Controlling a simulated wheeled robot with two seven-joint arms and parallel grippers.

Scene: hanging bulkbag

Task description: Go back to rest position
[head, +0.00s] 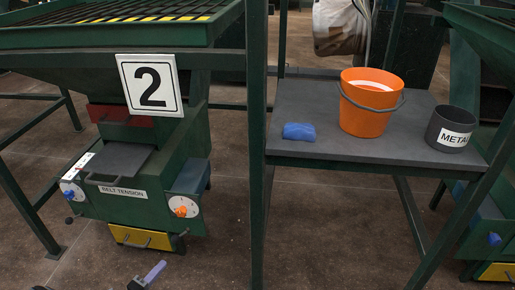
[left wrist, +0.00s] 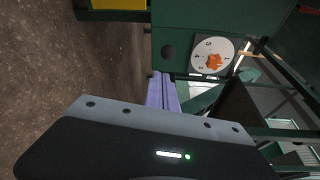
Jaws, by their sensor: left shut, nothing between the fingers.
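My left gripper (head: 153,272) shows at the bottom of the head view, low in front of the green machine (head: 130,215) with the number 2 sign (head: 151,86). Its purple fingers are together with nothing between them. In the left wrist view the shut fingers (left wrist: 162,90) point toward the machine, apart from the dial with the orange knob (left wrist: 214,61). That orange knob (head: 181,211) also shows in the head view, above and to the right of the gripper. My right gripper is not in view.
A grey table (head: 290,100) at the right holds a blue cloth-like item (head: 299,131), an orange bucket (head: 366,115) and a dark METAL container (head: 449,130). A green post (head: 257,150) stands between machine and table. Bare floor (head: 220,260) lies in front.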

